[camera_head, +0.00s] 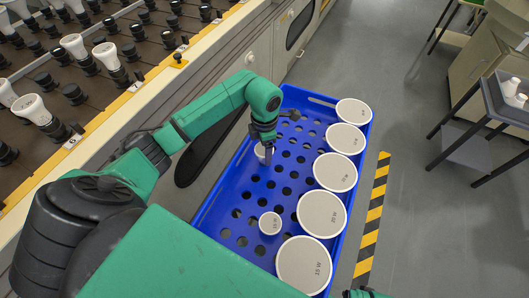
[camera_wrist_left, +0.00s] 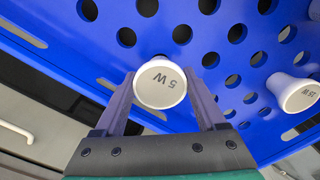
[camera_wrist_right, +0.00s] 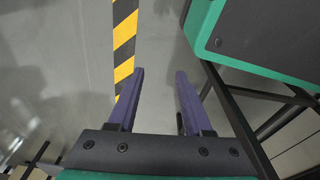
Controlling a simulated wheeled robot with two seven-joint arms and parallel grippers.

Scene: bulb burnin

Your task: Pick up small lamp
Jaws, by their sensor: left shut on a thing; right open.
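A small white lamp marked 5 W (camera_wrist_left: 160,86) is between the fingers of my left gripper (camera_wrist_left: 160,95), which is shut on it. In the head view this lamp (camera_head: 262,153) shows partly behind the gripper (camera_head: 264,148), over the blue perforated tray (camera_head: 228,200). Another small lamp marked 15 W (camera_head: 270,223) stands in the tray nearer to me; it also shows at the right of the left wrist view (camera_wrist_left: 297,93). My right gripper (camera_wrist_right: 160,95) is open and empty above the grey floor.
Several large round white lamps (camera_head: 335,172) line the tray's right side. A rack (camera_head: 90,60) of sockets with white lamps stands on the left. A yellow-black floor stripe (camera_head: 371,220) runs right of the tray. A dark table (camera_head: 505,95) stands far right.

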